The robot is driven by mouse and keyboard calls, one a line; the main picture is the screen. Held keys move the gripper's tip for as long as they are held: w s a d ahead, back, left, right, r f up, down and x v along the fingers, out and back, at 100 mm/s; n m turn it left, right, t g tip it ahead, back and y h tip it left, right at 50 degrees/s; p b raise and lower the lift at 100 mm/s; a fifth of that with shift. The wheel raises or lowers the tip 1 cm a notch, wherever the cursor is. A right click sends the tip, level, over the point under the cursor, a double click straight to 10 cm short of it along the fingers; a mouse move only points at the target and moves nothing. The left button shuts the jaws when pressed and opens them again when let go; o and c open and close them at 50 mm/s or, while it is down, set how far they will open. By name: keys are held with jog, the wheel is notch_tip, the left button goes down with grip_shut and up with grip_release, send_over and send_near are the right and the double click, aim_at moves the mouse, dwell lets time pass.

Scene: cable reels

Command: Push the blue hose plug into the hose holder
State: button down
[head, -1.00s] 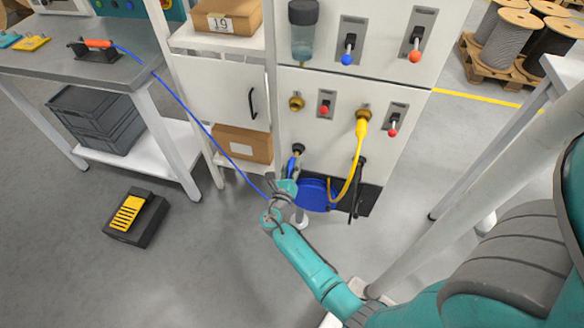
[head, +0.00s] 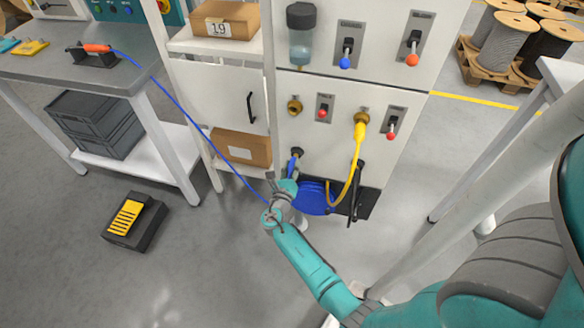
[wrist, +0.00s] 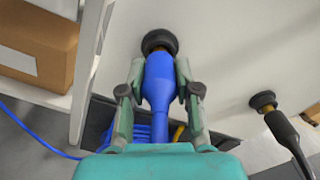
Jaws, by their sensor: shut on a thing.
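The blue hose plug (wrist: 159,82) is in the middle of the wrist view, between the fingers of my gripper (wrist: 160,85), which is shut on it. Its front end meets the black round holder (wrist: 159,41) on the white panel. How deep it sits there is hard to tell. In the head view the plug (head: 294,165) shows just below the black holder (head: 298,152), low on the panel. My gripper (head: 284,178) is partly hidden by my own wrist there.
A coiled blue hose (head: 315,197) hangs just right of my gripper. A yellow hose (head: 356,160) hangs from a brass fitting, beside a black handle-like part (head: 357,190). A shelf with a cardboard box (head: 241,148) stands close on the left. A blue line (head: 200,125) runs from the workbench towards my wrist.

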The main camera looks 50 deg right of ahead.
jog(key=shift+d, duration=0.15)
jog(key=c, duration=0.7)
grip_release()
jog(key=shift+c, duration=0.2)
jog(key=v, duration=1.2)
jog(key=shift+w, duration=0.1)
